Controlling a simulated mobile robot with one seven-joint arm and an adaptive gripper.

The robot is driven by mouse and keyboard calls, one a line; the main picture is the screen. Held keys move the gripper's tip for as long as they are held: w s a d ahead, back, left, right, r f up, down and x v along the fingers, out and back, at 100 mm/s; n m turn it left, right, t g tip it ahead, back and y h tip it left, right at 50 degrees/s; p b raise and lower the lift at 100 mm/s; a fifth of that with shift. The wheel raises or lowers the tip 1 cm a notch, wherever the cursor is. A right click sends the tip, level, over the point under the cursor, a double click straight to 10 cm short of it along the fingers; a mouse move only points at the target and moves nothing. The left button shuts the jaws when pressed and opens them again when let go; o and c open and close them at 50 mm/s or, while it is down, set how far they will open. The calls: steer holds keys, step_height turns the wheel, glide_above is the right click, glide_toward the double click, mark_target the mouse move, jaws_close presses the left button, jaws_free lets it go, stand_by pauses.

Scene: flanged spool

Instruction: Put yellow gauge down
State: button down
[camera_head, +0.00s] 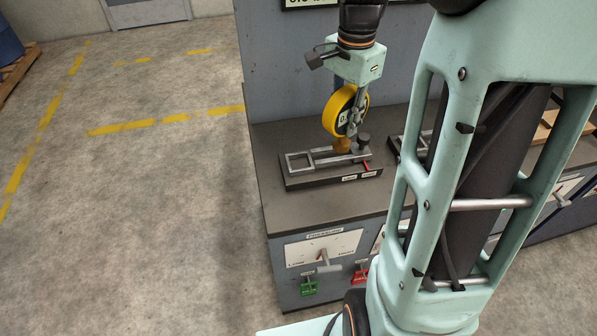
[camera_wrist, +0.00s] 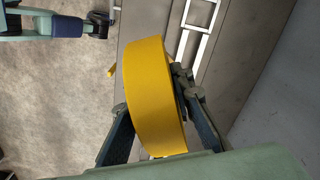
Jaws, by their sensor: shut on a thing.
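The yellow gauge (camera_head: 338,111) is a round dial with a pale face turned to the right in the head view. My gripper (camera_head: 357,112) is shut on it above the grey bench. In the wrist view the gauge (camera_wrist: 153,97) fills the middle, its yellow side between the two dark fingers of my gripper (camera_wrist: 160,135). Below it in the head view is a black base with a metal slotted frame (camera_head: 318,160). A brass-coloured stem (camera_head: 342,146) shows under the gauge; I cannot tell whether it touches the base. The frame also shows in the wrist view (camera_wrist: 200,38).
The bench (camera_head: 330,207) has bare top in front of the base. A panel with a lever (camera_head: 324,260) and green and red tags is on its front. A second dark fixture (camera_head: 397,146) stands to the right, partly behind my arm. A grey wall panel rises behind.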

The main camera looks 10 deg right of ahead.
steer(key=shift+w+a+f+m, duration=1)
steer(key=shift+a+f, duration=0.4)
steer(key=shift+f, duration=0.5)
steer(key=shift+w+a+f+m, duration=0.8)
steer(key=shift+w+a+f, duration=0.55)
steer(key=shift+f, duration=0.6)
steer(key=shift+w+a+f+m, duration=0.95)
steer(key=shift+a+f, duration=0.5)
steer(key=shift+f, duration=0.45)
steer(key=shift+f, duration=0.2)
steer(key=c, duration=1.7)
jaws_free()
steer(key=shift+r, duration=0.1)
